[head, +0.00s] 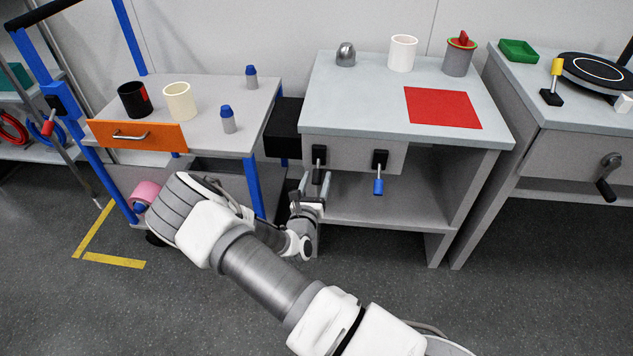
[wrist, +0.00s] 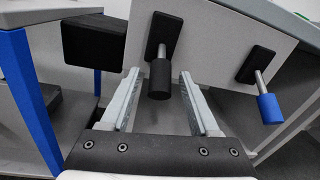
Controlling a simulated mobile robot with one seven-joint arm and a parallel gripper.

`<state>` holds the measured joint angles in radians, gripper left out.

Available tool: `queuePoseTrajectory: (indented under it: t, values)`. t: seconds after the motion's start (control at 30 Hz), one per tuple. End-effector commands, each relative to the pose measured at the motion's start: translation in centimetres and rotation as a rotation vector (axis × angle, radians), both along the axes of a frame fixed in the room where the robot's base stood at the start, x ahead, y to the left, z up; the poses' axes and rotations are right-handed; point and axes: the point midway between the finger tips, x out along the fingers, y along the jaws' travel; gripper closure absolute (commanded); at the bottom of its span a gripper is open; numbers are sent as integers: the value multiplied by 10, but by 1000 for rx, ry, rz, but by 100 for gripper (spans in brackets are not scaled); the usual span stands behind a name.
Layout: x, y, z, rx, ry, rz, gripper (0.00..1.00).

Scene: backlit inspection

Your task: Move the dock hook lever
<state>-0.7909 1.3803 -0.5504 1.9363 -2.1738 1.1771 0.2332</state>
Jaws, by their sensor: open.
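Two levers hang down from black plates on the grey front panel of the middle bench. The left lever has a black grip (wrist: 160,80) and a short metal shaft; the right lever has a blue grip (head: 378,187), also seen in the wrist view (wrist: 269,108). I cannot tell from a label which one is the dock hook lever. My gripper (head: 313,190) is open just below the panel. In the wrist view its two fingers (wrist: 159,76) stand on either side of the black grip, with gaps on both sides. In the head view the black grip is partly hidden by my gripper.
A black block (wrist: 94,42) sits between the cart (head: 215,135) and the middle bench (head: 370,75), left of my gripper. A blue cart leg (wrist: 28,95) is further left. The blue-grip lever is close on the right. The shelf space under the bench looks empty.

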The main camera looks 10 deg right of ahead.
Motion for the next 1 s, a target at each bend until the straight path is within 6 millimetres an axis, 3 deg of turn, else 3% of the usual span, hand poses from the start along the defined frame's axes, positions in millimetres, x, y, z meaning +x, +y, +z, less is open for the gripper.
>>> queuePoseTrajectory:
  t: [0.27, 0.6, 1.0]
  values:
    - [1, -1, 1, 0, 0, 0, 38]
    - [1, 0, 0, 0, 0, 0, 99]
    - [1, 0, 0, 0, 1, 0, 100]
